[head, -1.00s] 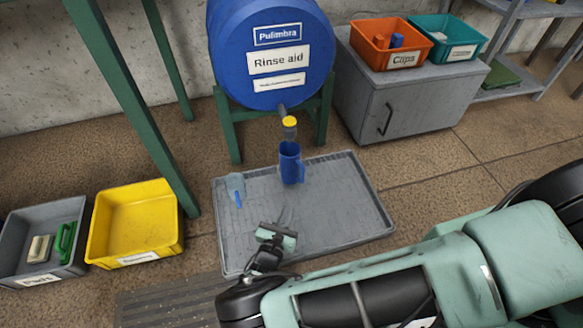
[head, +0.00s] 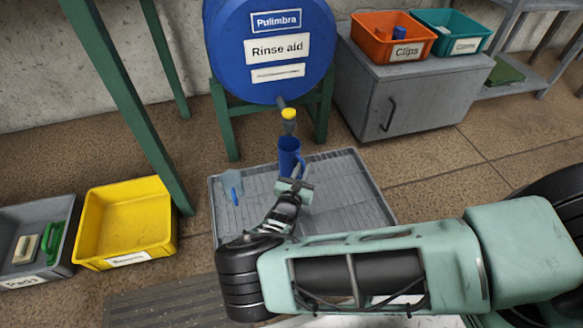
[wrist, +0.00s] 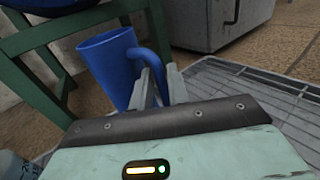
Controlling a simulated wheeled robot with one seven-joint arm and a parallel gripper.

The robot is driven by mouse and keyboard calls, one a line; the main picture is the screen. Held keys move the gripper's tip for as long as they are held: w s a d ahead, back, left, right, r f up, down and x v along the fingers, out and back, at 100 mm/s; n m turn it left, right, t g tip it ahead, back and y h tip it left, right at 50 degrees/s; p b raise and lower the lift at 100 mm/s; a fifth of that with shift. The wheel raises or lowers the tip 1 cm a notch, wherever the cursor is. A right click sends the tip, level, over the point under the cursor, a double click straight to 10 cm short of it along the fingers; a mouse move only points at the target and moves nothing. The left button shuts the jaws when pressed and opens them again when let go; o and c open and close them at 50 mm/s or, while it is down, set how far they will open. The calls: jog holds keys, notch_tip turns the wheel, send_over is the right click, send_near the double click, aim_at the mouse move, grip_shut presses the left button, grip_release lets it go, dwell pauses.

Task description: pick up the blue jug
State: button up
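The blue jug (head: 289,155) stands upright beneath the yellow-topped tap (head: 289,115) of the blue barrel, at the back of the grey ribbed tray (head: 345,190). Its handle is on the right. My gripper (head: 298,178) is at the front right of the jug, low over the tray. In the wrist view, the jug (wrist: 106,68) is just beyond my fingers (wrist: 160,85). The fingers are apart, with the lower part of the handle showing between them. I cannot tell whether they touch it.
The blue barrel (head: 268,50) rests on a green stand (head: 222,120) behind the jug. A yellow bin (head: 125,225) and a grey bin (head: 35,235) are at left. A grey cabinet (head: 420,95) stands at back right.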

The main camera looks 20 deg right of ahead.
jog(key=shift+w+d, duration=0.3)
jog(key=shift+w, duration=0.25)
grip_shut()
jog(key=shift+r, duration=0.2)
